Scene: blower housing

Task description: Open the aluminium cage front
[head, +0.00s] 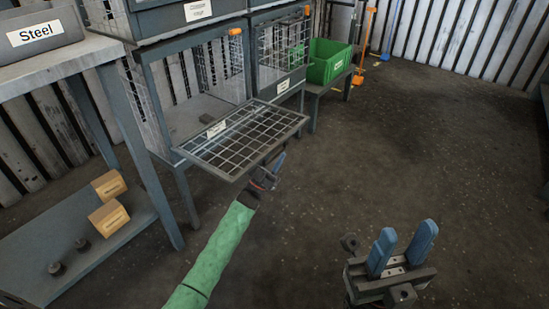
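A wire-mesh cage front (262,135) is swung down and juts out roughly level from the lower edge of an open grey cage (146,85). Its small white label is too small to read, so I cannot confirm that it says aluminium.
A second mesh-fronted cage (283,62) stands to the right, its front upright. Beyond it a green bin (328,62) sits on a low stand. A grey table (62,62) with a Steel bin (45,32) is at left; cardboard boxes (109,218) lie below. Floor at right is clear.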

